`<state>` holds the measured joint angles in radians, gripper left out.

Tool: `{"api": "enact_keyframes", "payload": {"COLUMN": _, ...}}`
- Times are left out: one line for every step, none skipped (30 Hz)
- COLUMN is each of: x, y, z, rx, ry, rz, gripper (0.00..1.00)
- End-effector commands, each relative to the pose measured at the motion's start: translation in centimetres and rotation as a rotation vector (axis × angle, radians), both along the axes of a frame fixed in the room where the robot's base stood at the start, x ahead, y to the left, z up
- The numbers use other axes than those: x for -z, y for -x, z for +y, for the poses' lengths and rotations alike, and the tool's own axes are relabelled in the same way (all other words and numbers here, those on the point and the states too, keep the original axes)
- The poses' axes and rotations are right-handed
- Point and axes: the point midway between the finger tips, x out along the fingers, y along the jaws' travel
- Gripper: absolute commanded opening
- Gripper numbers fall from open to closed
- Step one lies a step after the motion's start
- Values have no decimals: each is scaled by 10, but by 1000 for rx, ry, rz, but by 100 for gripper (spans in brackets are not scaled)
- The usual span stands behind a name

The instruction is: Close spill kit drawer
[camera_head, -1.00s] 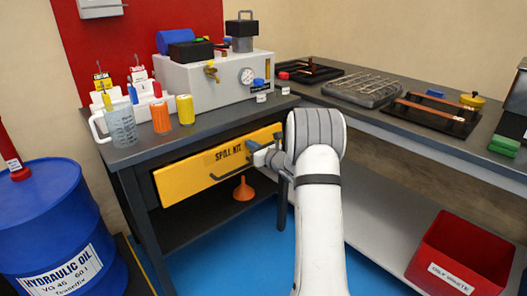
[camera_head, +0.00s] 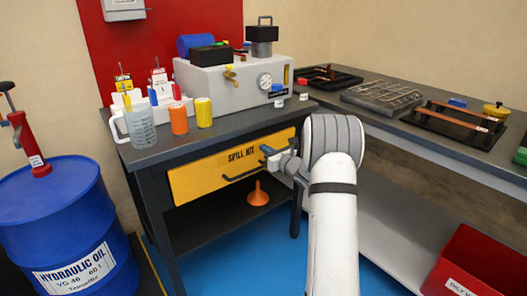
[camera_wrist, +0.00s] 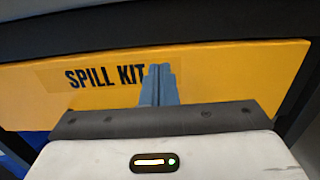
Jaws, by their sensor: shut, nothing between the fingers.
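The yellow spill kit drawer (camera_head: 205,176) is under the dark workbench (camera_head: 200,140), with its "SPILL KIT" label and dark bar handle (camera_head: 243,178) facing out. Its front lies close under the bench top; I cannot tell whether a small gap is left. My gripper (camera_head: 268,151) is shut and empty, its tips at the drawer front just right of the label. In the wrist view the shut fingers (camera_wrist: 160,72) point at the yellow front (camera_wrist: 220,75), covering the space right of "KIT". They look touching or very near it. The handle is hidden there.
A blue oil drum (camera_head: 65,230) with a red pump stands left of the bench. An orange funnel (camera_head: 258,194) is below the drawer. A red waste bin (camera_head: 475,265) is at lower right. The bench top holds a jug, cans and a grey pump unit (camera_head: 225,85).

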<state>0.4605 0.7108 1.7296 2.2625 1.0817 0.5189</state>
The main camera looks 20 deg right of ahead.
Motion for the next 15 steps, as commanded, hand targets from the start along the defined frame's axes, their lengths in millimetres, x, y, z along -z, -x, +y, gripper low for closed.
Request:
{"api": "enact_keyframes", "payload": {"x": 2, "y": 8, "z": -4, "rx": 3, "ry": -1, "rz": 1, "gripper": 0}}
{"api": "enact_keyframes", "payload": {"x": 2, "y": 13, "z": -6, "rx": 4, "ry": -1, "rz": 3, "gripper": 0}}
{"api": "enact_keyframes", "payload": {"x": 1, "y": 21, "z": -9, "rx": 5, "ry": -3, "rz": 5, "gripper": 0}}
{"api": "enact_keyframes", "payload": {"x": -2, "y": 29, "z": -12, "rx": 6, "ry": -4, "rz": 5, "gripper": 0}}
{"api": "enact_keyframes", "payload": {"x": -2, "y": 37, "z": -14, "rx": 7, "ry": -3, "rz": 6, "gripper": 0}}
{"api": "enact_keyframes", "payload": {"x": -1, "y": 47, "z": -17, "rx": 7, "ry": -3, "rz": 6, "gripper": 0}}
{"api": "enact_keyframes", "payload": {"x": -1, "y": 53, "z": -19, "rx": 7, "ry": -4, "rz": 7, "gripper": 0}}
{"api": "enact_keyframes", "payload": {"x": -1, "y": 60, "z": -21, "rx": 8, "ry": -5, "rz": 8, "gripper": 0}}
{"api": "enact_keyframes", "payload": {"x": -1, "y": 68, "z": -23, "rx": 7, "ry": -4, "rz": 7, "gripper": 0}}
{"api": "enact_keyframes", "payload": {"x": 0, "y": 74, "z": -25, "rx": 7, "ry": -3, "rz": 7, "gripper": 0}}
{"api": "enact_keyframes", "payload": {"x": 0, "y": 80, "z": -27, "rx": 7, "ry": -3, "rz": 6, "gripper": 0}}
{"api": "enact_keyframes", "payload": {"x": 0, "y": 87, "z": -28, "rx": 6, "ry": -4, "rz": 8, "gripper": 0}}
{"api": "enact_keyframes", "payload": {"x": 0, "y": 91, "z": -29, "rx": 6, "ry": -4, "rz": 7, "gripper": 0}}
{"api": "enact_keyframes", "payload": {"x": 1, "y": 95, "z": -30, "rx": 6, "ry": -4, "rz": 7, "gripper": 0}}
{"api": "enact_keyframes", "payload": {"x": 1, "y": 100, "z": -32, "rx": 6, "ry": -3, "rz": 7, "gripper": 0}}
